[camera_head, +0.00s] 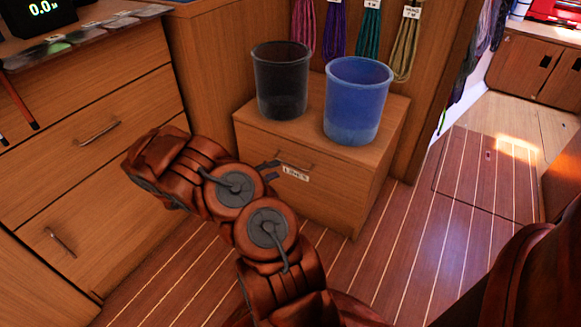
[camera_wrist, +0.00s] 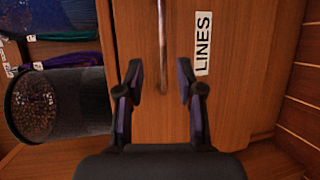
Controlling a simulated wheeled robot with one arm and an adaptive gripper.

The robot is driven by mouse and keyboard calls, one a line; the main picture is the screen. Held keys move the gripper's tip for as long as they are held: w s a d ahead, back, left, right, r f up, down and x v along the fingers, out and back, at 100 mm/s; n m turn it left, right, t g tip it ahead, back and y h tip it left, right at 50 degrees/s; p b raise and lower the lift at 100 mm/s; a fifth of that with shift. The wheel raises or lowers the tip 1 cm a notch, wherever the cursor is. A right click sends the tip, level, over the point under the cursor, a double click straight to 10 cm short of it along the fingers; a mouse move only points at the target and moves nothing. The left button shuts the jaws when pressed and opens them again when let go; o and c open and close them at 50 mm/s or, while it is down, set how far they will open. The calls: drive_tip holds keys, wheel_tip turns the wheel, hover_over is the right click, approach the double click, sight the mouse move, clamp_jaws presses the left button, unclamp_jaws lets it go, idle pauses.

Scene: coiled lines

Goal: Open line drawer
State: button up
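The line drawer (camera_head: 316,196) is the front of a low wooden box with a "LINES" label (camera_head: 295,173) and a thin bar handle (camera_head: 296,161). The drawer looks shut. My gripper (camera_head: 271,171) is in front of the drawer near the handle, partly hidden by my arm in the head view. In the wrist view, my gripper (camera_wrist: 162,82) is open, its two dark fingers apart. The handle (camera_wrist: 162,45) runs down between the fingers, and its lower end is near the fingertips. The label (camera_wrist: 203,43) lies right of the fingers. I cannot tell whether they touch the handle.
A black bin (camera_head: 280,84) and a blue bin (camera_head: 356,105) stand on the box. Coiled lines (camera_head: 369,33) hang on the panel behind. A wooden cabinet with drawers (camera_head: 88,160) stands at left. The striped floor (camera_head: 470,235) is open at right.

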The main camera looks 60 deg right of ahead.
sight(290, 164)
drive_tip(key=shift+b+x, duration=1.3)
drive_tip(key=shift+x, duration=2.7)
drive_tip(key=shift+w+f, duration=0.1)
drive_tip(key=shift+f, duration=0.1)
drive_tip(key=shift+c, duration=0.3)
clamp_jaws()
